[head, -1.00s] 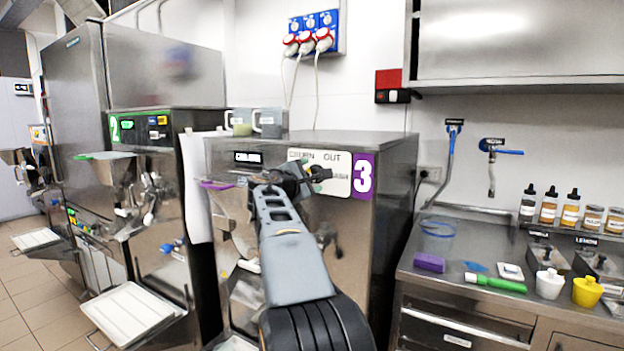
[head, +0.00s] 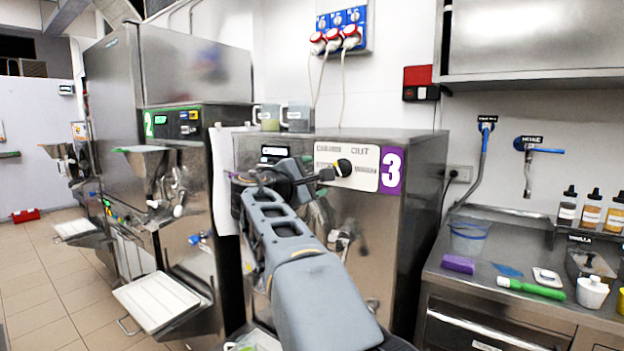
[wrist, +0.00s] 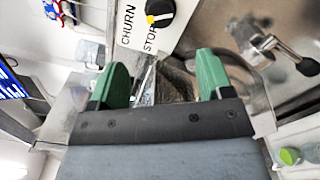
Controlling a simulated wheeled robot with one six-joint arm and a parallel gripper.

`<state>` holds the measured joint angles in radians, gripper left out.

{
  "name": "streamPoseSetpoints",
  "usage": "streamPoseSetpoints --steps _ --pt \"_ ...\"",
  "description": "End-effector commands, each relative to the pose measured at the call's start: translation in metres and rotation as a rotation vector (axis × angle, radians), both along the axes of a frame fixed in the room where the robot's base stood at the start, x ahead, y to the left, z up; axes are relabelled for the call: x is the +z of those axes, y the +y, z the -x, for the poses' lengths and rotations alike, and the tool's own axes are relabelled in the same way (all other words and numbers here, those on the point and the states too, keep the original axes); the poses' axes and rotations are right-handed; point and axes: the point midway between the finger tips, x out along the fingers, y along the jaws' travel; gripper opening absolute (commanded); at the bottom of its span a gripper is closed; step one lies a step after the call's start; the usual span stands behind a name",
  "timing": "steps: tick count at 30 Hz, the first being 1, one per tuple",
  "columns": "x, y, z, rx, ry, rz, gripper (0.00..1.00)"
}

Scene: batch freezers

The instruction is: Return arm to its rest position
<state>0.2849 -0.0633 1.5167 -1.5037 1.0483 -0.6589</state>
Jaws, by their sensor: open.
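My arm reaches up and forward in the middle of the head view, in front of the freezer marked 3 (head: 412,215). My gripper is at the arm's far end, small and partly hidden by my own links in that view. In the wrist view my gripper (wrist: 160,82) shows two green fingers set well apart, with nothing between them. The white control panel (wrist: 150,25) with the words CHURN and STOP and a black knob (wrist: 160,12) lies just beyond the fingers. The panel also shows in the head view (head: 362,180).
A freezer marked 2 (head: 195,65) stands to the left with a white tray (head: 157,302) jutting out low. At right, a steel counter (head: 500,247) holds a purple sponge (head: 458,264), a green marker-like item (head: 530,288) and several bottles. Open tiled floor (head: 60,300) lies at far left.

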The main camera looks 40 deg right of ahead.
Motion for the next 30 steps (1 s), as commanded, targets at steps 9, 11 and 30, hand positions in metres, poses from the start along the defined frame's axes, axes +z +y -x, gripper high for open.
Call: streamPoseSetpoints --steps 9,11,30 --pt "0.0 0.0 0.0 0.0 0.0 0.0 0.73" --pt "0.0 0.0 0.0 0.0 -0.004 -0.001 0.73" --pt "-0.257 0.172 0.061 -0.236 -0.474 -1.342 0.73"
